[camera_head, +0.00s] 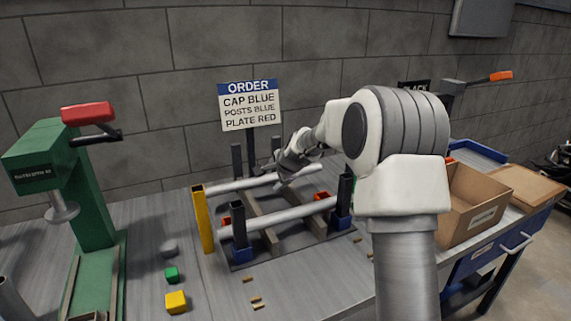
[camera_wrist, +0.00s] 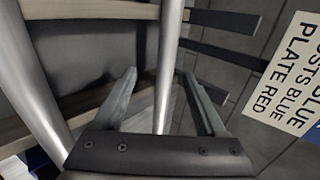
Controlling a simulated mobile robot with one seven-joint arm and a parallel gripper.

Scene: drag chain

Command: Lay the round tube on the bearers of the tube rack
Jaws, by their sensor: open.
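Two round grey tubes lie across the tube rack. The far tube (camera_head: 232,185) spans the back of the rack and also shows in the wrist view (camera_wrist: 170,55). The near tube (camera_head: 275,220) crosses the front and appears larger at the left of the wrist view (camera_wrist: 32,75). Wooden bearers (camera_head: 262,218) run beneath them on the dark rack base (camera_head: 243,265). My gripper (camera_head: 283,178) is at the far tube. In the wrist view my open fingers (camera_wrist: 160,76) stand either side of it, with gaps visible. Whether the far tube touches the bearers is unclear.
The order sign (camera_head: 250,105) stands behind. A green press (camera_head: 70,190) is at left, with small blocks (camera_head: 175,301) in front. A cardboard box (camera_head: 470,215) stands at right.

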